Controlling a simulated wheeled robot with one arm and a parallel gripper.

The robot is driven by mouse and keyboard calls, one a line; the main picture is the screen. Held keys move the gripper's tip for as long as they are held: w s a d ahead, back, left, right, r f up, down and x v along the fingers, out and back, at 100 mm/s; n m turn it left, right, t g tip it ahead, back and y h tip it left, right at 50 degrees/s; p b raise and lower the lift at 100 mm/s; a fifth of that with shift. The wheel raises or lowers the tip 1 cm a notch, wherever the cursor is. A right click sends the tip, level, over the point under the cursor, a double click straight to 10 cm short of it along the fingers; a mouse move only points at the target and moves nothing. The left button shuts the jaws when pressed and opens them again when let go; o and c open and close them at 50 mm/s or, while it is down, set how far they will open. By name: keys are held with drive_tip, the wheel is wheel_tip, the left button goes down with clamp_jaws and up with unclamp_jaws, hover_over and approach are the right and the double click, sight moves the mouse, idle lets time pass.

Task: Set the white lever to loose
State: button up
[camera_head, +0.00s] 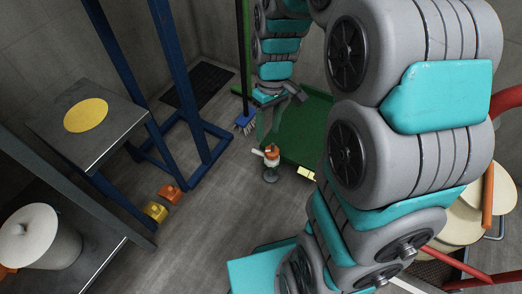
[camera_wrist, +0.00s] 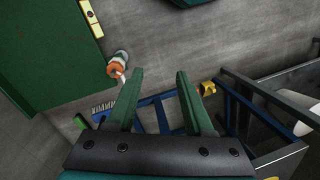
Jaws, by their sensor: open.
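The white lever (camera_head: 258,153) sticks out to the left of an orange-topped fitting (camera_head: 271,155) on a short grey stand on the floor. In the wrist view the orange fitting (camera_wrist: 115,69) is left of my fingers, and the white lever (camera_wrist: 122,78) points down and right toward the left finger. My gripper (camera_head: 268,130) has green fingers and hangs just above and behind the fitting in the head view. In the wrist view my gripper (camera_wrist: 160,74) is open, with nothing between the fingers. I cannot tell the lever's marked setting.
A green panel (camera_head: 303,130) lies right of the fitting, with a pale yellow block (camera_head: 306,173) at its edge. A blue broom (camera_head: 245,122) stands behind. A blue frame (camera_head: 195,100), yellow block (camera_head: 155,211) and orange block (camera_head: 171,193) are left. Grey floor (camera_head: 225,225) in front is clear.

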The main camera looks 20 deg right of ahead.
drive_tip(key=w+f+n+b, duration=0.2)
drive_tip(key=w+f, duration=0.7)
drive_tip(key=f, duration=0.1)
drive_tip(key=n+b, duration=0.1)
drive_tip(key=n, duration=0.1)
approach(261, 153)
drive_tip(key=f, duration=0.1)
drive_tip(key=shift+y, duration=0.3)
drive_tip(key=x, duration=0.7)
drive_tip(key=shift+d+f+b, duration=0.15)
drive_tip(key=shift+f+b, duration=0.15)
drive_tip(key=shift+c, duration=0.4)
clamp_jaws()
drive_tip(key=shift+s, duration=0.1)
